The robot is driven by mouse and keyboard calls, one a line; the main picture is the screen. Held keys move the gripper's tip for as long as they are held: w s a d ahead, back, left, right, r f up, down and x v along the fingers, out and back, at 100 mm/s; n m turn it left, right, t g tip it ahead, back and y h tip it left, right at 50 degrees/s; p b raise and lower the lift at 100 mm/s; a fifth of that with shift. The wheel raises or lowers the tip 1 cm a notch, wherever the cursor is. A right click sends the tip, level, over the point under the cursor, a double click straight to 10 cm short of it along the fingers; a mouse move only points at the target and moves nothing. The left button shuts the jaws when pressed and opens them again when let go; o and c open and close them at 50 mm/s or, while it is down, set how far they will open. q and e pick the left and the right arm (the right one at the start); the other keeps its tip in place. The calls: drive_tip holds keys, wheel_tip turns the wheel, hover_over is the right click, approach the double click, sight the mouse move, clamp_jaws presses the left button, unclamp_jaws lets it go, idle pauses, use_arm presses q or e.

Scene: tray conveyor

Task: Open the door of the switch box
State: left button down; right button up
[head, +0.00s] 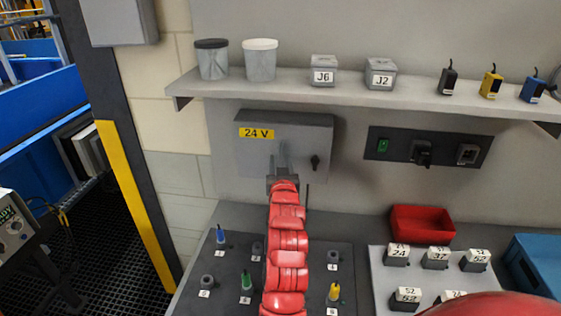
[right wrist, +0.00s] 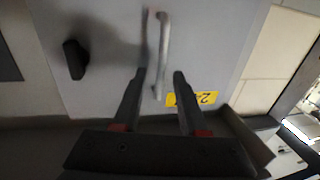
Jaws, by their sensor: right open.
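The grey switch box (head: 300,137) is on the wall under the shelf, with a yellow 24 V label (head: 256,133) and a black knob (head: 315,162). Its door looks shut. In the right wrist view the door (right wrist: 105,45) fills the upper part, with the knob (right wrist: 75,60) at the left. A pale bar handle (right wrist: 163,45) stands on the door. My right gripper (head: 283,168) is in front of the door. Its open fingers (right wrist: 160,75) lie on either side of the handle's line; contact cannot be told. My left gripper is not in view.
A shelf (head: 420,95) with cups, grey boxes and small devices runs above. A dark switch panel (head: 398,148) is right of the box. Below are a dark board with coloured plugs (head: 230,265), a red bin (head: 421,223) and a tray of labelled blocks (head: 378,280).

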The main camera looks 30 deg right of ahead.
clamp_jaws()
idle(1.4)
